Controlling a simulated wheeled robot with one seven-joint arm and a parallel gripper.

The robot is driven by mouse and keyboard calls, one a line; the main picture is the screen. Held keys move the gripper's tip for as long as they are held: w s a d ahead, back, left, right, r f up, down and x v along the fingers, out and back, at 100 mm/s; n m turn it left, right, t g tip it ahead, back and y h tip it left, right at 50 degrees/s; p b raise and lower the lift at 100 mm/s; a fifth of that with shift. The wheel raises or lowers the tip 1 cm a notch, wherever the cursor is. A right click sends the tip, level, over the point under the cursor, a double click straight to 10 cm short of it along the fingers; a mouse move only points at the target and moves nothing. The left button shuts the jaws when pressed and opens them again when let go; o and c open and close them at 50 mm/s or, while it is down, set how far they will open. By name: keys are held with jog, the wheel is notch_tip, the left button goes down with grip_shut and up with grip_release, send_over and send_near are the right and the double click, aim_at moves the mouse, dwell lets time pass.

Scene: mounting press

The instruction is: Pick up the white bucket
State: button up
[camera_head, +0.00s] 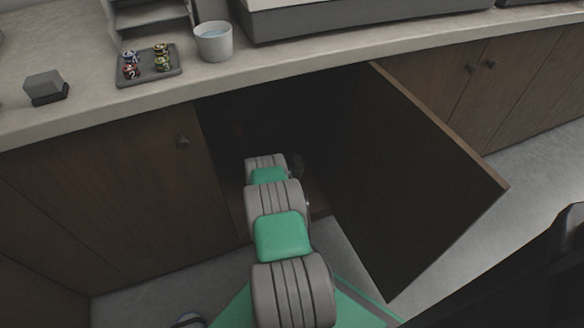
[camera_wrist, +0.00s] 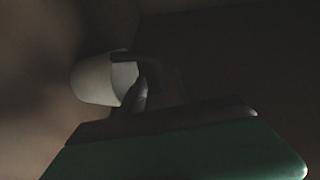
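The white bucket (camera_wrist: 92,80) is in the dim wrist view, left of the middle. It looks tilted in this view, with its open end facing right. My gripper (camera_wrist: 124,80) is at that open end, with two dark finger shapes apart from each other, one near the top of the rim and one lower. It is too dark to tell whether they touch or clasp the bucket. In the head view my arm reaches into the open cabinet (camera_head: 335,130), and my gripper is hidden in its shadow.
The open cabinet door (camera_head: 420,180) stands close to the right of my arm. Above, the counter (camera_head: 90,105) carries a pale cup-like container (camera_head: 213,41), a tray (camera_head: 150,78) with several small items, and a grey block (camera_head: 45,87). A closed door (camera_head: 150,200) is at left.

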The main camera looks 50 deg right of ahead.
jog(key=x, duration=0.3)
jog(key=shift+b, duration=0.35)
jog(key=shift+a, duration=0.1)
grip_shut()
dwell(0.9)
